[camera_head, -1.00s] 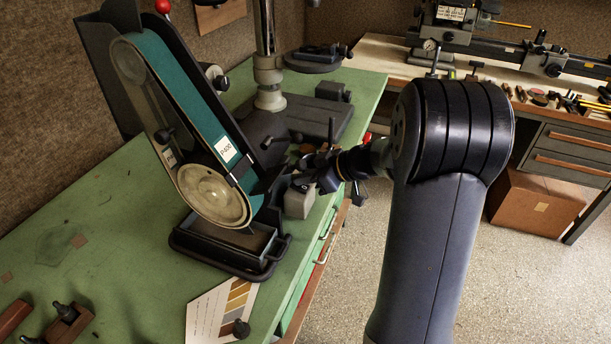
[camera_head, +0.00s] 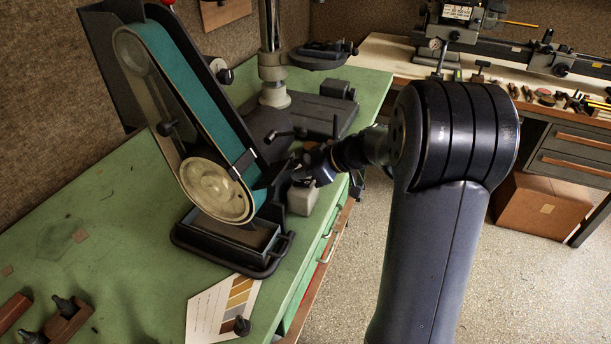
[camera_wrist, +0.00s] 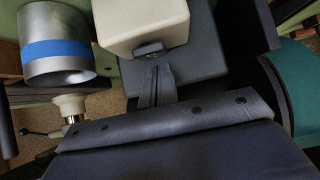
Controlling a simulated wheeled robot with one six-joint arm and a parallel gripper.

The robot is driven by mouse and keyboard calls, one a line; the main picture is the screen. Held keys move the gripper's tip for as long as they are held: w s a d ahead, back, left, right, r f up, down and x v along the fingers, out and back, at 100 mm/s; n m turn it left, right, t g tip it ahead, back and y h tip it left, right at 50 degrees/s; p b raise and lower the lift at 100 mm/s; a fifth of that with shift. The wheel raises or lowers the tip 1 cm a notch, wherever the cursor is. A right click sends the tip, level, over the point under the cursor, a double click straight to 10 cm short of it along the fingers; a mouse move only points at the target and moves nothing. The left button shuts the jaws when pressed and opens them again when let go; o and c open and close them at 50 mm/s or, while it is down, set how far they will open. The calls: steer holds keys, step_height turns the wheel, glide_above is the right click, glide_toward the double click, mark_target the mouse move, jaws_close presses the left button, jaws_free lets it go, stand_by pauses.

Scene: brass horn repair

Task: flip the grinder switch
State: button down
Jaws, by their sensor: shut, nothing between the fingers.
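The belt grinder (camera_head: 160,110), with a teal belt (camera_head: 187,75) and a pale round wheel (camera_head: 216,190), stands on the green bench. Its small cream switch box (camera_head: 302,200) is at its right side, near the bench edge. In the wrist view the cream box (camera_wrist: 140,22) is at the top, with a dark switch (camera_wrist: 149,49) on its near face. My gripper (camera_wrist: 157,72) is shut and empty, its fingertips right by the switch; I cannot tell whether they touch it. In the head view my gripper (camera_head: 298,174) is just above the box, partly hidden by dark grinder parts.
A dark grinder tray (camera_head: 235,240) and a colour card (camera_head: 225,308) are in front. A drill-press-like stand (camera_head: 273,80) is behind. In the wrist view, a metal cylinder with a blue band (camera_wrist: 55,50) is at left. The left bench top is mostly clear.

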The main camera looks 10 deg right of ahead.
mark_target(299, 181)
steer(key=r, duration=0.4)
steer(key=shift+w+a+r+p, duration=0.2)
steer(key=shift+a+r+p, duration=0.1)
steer(key=shift+r, duration=0.05)
steer(key=s+d+r+b, duration=0.1)
steer(key=s+d+r, duration=0.2)
steer(key=r, duration=0.4)
steer(key=shift+d+r, duration=0.25)
steer(key=shift+d, duration=0.5)
steer(key=shift+s+f, duration=0.1)
